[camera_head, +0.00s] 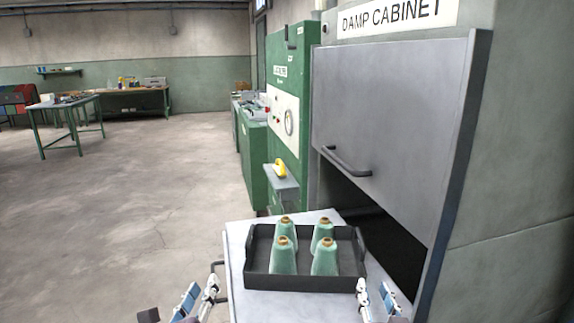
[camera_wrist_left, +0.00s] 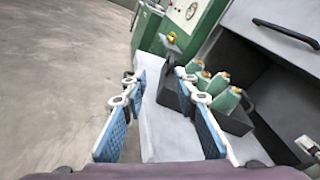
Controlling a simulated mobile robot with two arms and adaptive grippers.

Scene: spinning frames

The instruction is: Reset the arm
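My left gripper (camera_head: 199,296) is at the bottom of the head view, left of the pale tabletop. In the left wrist view its two blue-padded fingers (camera_wrist_left: 160,82) stand wide apart with nothing between them. My right gripper (camera_head: 376,298) is at the lower right, just in front of the tray's near right corner. Its two fingers show a gap and hold nothing visible. A black tray (camera_head: 305,283) holds several green yarn cones (camera_head: 283,256) standing upright with brown tops. Neither gripper is seen holding the tray.
The tray rests on a pale tabletop (camera_head: 237,238) before the damp cabinet (camera_head: 510,200), whose grey door (camera_head: 395,120) is partly raised over a dark opening. A green machine (camera_head: 290,95) stands behind. Workbenches (camera_head: 68,104) are far left. The floor at left is clear.

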